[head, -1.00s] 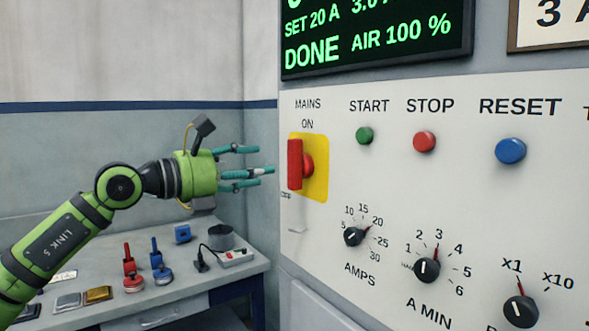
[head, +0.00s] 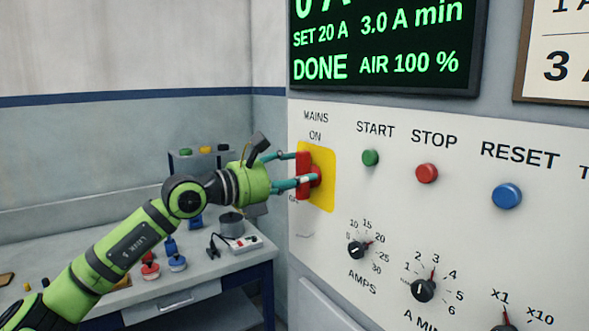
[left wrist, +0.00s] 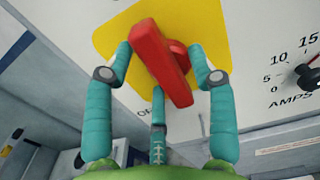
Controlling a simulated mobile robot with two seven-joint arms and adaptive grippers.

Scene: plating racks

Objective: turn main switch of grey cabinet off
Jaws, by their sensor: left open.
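The red main switch handle (head: 303,175) stands upright on a yellow plate (head: 325,178), under the labels MAINS and ON, on the pale cabinet panel. In the left wrist view the red handle (left wrist: 160,62) crosses the yellow plate (left wrist: 115,50). My left gripper (head: 296,170) is at the handle, with its teal fingers open. In the left wrist view the open fingers of the left gripper (left wrist: 165,85) lie on both sides of the handle, with a third finger below; I cannot tell whether any touches it. The OFF label is partly hidden. My right gripper is not in view.
The panel also carries a green START button (head: 370,158), a red STOP button (head: 427,173), a blue RESET button (head: 507,196) and black dials (head: 358,250). A green-lettered display (head: 385,45) is above. A bench (head: 190,277) with small items stands at the left.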

